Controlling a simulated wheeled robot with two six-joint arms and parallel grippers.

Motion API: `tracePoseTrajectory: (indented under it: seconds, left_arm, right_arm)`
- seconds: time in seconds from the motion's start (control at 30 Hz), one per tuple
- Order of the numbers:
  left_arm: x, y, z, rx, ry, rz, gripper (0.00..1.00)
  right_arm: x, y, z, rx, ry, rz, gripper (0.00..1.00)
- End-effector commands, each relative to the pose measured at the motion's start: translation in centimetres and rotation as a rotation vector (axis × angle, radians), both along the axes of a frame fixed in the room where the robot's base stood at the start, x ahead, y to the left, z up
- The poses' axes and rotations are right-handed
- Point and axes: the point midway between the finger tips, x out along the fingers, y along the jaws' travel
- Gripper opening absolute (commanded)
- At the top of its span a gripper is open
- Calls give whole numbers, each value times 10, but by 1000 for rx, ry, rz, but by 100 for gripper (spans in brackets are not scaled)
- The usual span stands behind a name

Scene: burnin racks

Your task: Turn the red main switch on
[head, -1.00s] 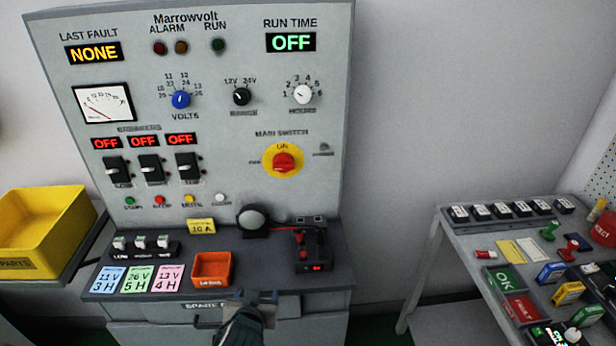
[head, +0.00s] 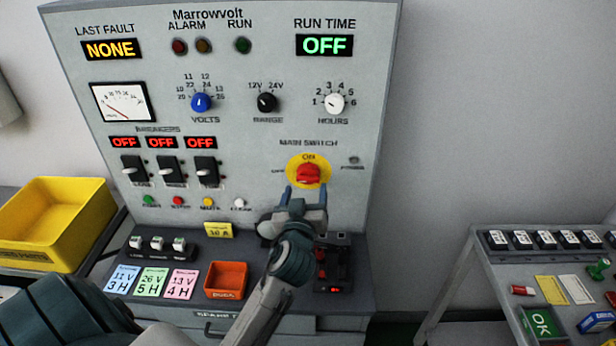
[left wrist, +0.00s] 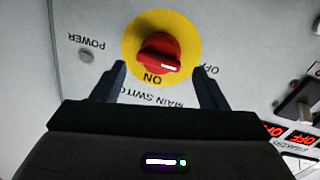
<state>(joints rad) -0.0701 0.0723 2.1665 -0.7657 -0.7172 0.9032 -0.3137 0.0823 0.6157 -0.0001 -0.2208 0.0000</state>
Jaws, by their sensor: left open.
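The red main switch (head: 308,174) is a knob on a round yellow plate (head: 294,162), low on the right side of the upright panel. The plate carries ON at its top and a partly legible OFF label at its left. My left gripper (head: 304,190) is in front of the panel, just below the knob, with its fingers pointing at it. In the left wrist view the red knob (left wrist: 158,52) appears upside down, beyond and between the two spread fingertips (left wrist: 160,80). The left gripper is open and empty; I see no contact with the knob. My right gripper is not in view.
The panel holds a blue volts knob (head: 201,102), a black range knob (head: 267,102), a white hours knob (head: 334,103) and black breakers (head: 170,170) reading OFF. An orange bin (head: 226,281) and a black device (head: 333,265) stand on the ledge below. A side table (head: 480,262) is at right.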

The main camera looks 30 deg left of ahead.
Motion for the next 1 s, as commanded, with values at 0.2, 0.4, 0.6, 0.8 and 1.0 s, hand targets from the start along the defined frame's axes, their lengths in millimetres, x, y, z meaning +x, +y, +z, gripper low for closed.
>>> tracePoseTrajectory:
  seconds: [0.2, 0.4, 0.6, 0.8, 1.0]
  left_arm:
    - [29, 15, 2, 3, 1, 0, 67]
    - [37, 19, 0, 0, 1, 1, 67]
    - [37, 19, -1, 0, 1, 0, 67]
    - [37, 19, -1, 0, 1, 1, 34]
    - [37, 19, -1, 3, 4, 1, 32]
  right_arm:
    - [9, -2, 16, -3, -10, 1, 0]
    - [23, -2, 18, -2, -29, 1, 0]
    - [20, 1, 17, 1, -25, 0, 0]
    - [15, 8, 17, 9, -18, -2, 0]
    - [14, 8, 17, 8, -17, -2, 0]
